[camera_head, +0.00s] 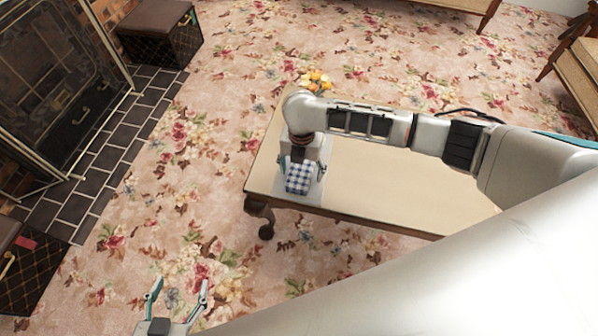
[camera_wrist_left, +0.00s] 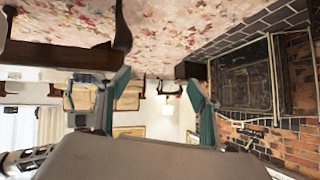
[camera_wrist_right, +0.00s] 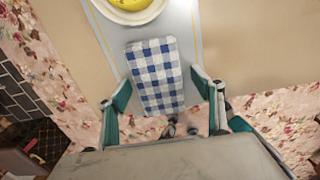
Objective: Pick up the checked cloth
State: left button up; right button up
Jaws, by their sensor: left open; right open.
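The checked cloth (camera_head: 299,178) is blue and white and lies folded on a grey runner near the left end of the table. It also shows in the right wrist view (camera_wrist_right: 156,75). My right gripper (camera_head: 303,176) is open above the cloth. In the right wrist view its fingers (camera_wrist_right: 162,98) stand on either side of the cloth, and I cannot tell how far above the table they are. My left gripper (camera_head: 180,290) is open and empty over the carpet at the lower left, away from the table. It also shows in the left wrist view (camera_wrist_left: 160,88).
A bowl with yellow fruit (camera_wrist_right: 130,10) stands beyond the cloth on the runner; the fruit (camera_head: 314,80) shows behind my right arm. The table (camera_head: 400,190) is otherwise clear at right. The fireplace (camera_head: 65,90) and a dark box (camera_head: 160,32) stand at the left.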

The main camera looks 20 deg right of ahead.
jog(key=shift+f, duration=0.5)
jog(key=shift+r, duration=0.25)
pick_arm(q)
jog(key=shift+w+r, duration=0.3)
pick_arm(e)
jog(key=c, duration=1.3)
